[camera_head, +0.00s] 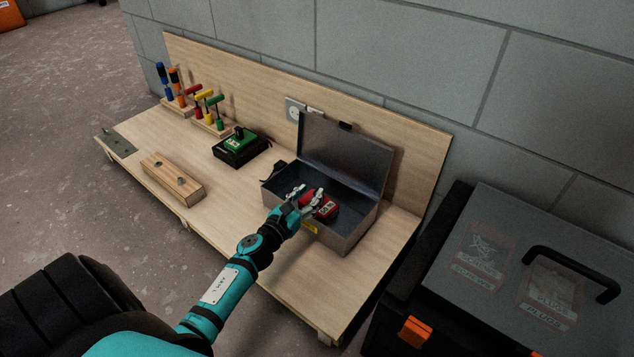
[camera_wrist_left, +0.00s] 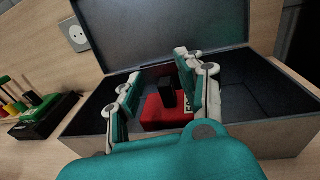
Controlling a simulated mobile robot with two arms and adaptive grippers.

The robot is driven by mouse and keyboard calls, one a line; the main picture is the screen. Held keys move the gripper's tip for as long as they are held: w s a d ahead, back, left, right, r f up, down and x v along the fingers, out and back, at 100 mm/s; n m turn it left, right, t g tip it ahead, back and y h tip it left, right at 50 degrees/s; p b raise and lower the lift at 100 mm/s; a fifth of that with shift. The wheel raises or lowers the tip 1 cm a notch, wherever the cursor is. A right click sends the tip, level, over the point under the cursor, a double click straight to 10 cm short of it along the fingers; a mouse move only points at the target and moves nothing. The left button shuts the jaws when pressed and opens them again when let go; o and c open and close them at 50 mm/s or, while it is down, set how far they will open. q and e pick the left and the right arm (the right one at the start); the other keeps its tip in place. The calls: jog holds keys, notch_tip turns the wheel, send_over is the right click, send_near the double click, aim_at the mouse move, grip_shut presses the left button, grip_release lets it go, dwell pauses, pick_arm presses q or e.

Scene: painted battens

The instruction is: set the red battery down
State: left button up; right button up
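The red battery (camera_head: 326,208) is inside the open grey metal box (camera_head: 345,237), close to its front wall. It has a black grip on top and a pale label. My left gripper (camera_head: 305,199) reaches into the box from the front. In the left wrist view its two fingers (camera_wrist_left: 162,98) stand apart on either side of the black grip of the red battery (camera_wrist_left: 163,118), with gaps showing. The battery appears to sit on the box floor; its underside is hidden. My right gripper is in neither view.
The box lid (camera_head: 343,152) stands raised at the back. A green battery sits on a black charger (camera_head: 240,148) to the left. A wooden block (camera_head: 172,178) and racks of coloured tools (camera_head: 205,112) are farther left. A black toolbox (camera_head: 480,290) stands at right.

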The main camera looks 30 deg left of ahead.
pick_arm(q)
jog(key=s+p, duration=0.1)
jog(key=s, duration=0.5)
jog(key=shift+s+d+r, duration=0.15)
jog(key=shift+s+r, duration=0.05)
jog(key=shift+s, duration=0.2)
